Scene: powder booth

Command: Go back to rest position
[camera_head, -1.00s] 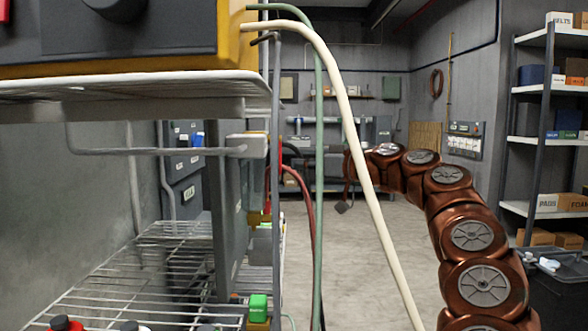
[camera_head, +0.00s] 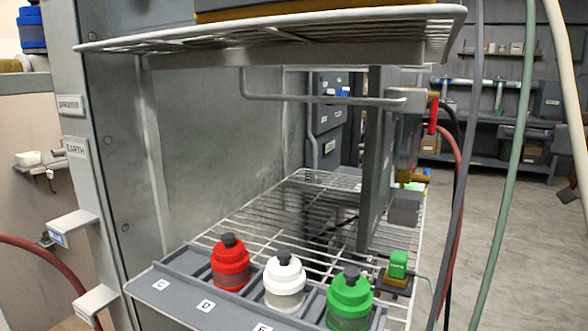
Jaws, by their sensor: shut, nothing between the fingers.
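Only a small dark piece, which looks like the tip of my gripper (camera_head: 568,195), shows at the right edge of the head view, beyond the pale hose. It is shut and holds nothing that I can see. The rest of my arm is outside the picture. The tip is in the open space right of the wire-shelf rack, well apart from the bottles. No rest position is marked in view.
A red bottle (camera_head: 230,264), a white bottle (camera_head: 284,281) and a green bottle (camera_head: 349,300) stand in a labelled grey rack (camera_head: 182,302). Wire shelves (camera_head: 270,217) lie behind and above. A green hose (camera_head: 508,170) and a pale hose (camera_head: 566,85) hang at right. Floor (camera_head: 480,215) beyond is clear.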

